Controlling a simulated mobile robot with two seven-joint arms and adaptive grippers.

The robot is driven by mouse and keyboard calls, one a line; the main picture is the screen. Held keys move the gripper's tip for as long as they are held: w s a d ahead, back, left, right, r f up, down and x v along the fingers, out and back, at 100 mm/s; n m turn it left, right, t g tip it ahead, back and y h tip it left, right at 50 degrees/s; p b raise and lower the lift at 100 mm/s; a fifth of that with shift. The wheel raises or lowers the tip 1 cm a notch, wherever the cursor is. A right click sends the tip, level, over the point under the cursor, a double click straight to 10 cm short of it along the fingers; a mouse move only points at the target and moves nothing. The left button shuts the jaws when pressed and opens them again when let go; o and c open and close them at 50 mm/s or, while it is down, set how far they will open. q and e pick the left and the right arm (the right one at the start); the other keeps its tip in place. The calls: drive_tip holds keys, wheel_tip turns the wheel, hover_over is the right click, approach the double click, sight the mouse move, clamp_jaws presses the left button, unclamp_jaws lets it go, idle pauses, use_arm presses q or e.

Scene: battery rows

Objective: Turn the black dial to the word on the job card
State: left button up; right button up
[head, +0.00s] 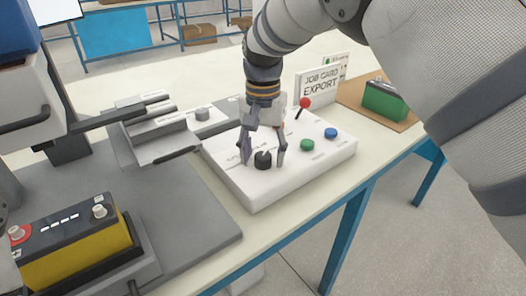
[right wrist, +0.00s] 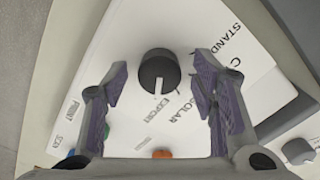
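The black dial (head: 263,160) sits at the near left of a white control box (head: 330,163). In the right wrist view the dial (right wrist: 157,66) shows a white mark at its lower edge, facing the printed word EXPORT; the word SOLAR is printed beside it. The job card (head: 320,82) stands behind the box and reads EXPORT. My right gripper (head: 264,161) points down with one finger on each side of the dial. In the right wrist view the fingers (right wrist: 161,88) are open, with gaps to the dial.
The box also carries a green button (head: 307,145), a blue button (head: 331,133) and a red-knobbed lever (head: 304,104). A yellow and black battery (head: 75,243) stands at left. A green block (head: 385,101) sits on a brown board at right.

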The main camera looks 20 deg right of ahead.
sight(263, 155)
drive_tip(key=shift+r, duration=0.15)
wheel_tip(263, 155, up, 12)
idle(0.4)
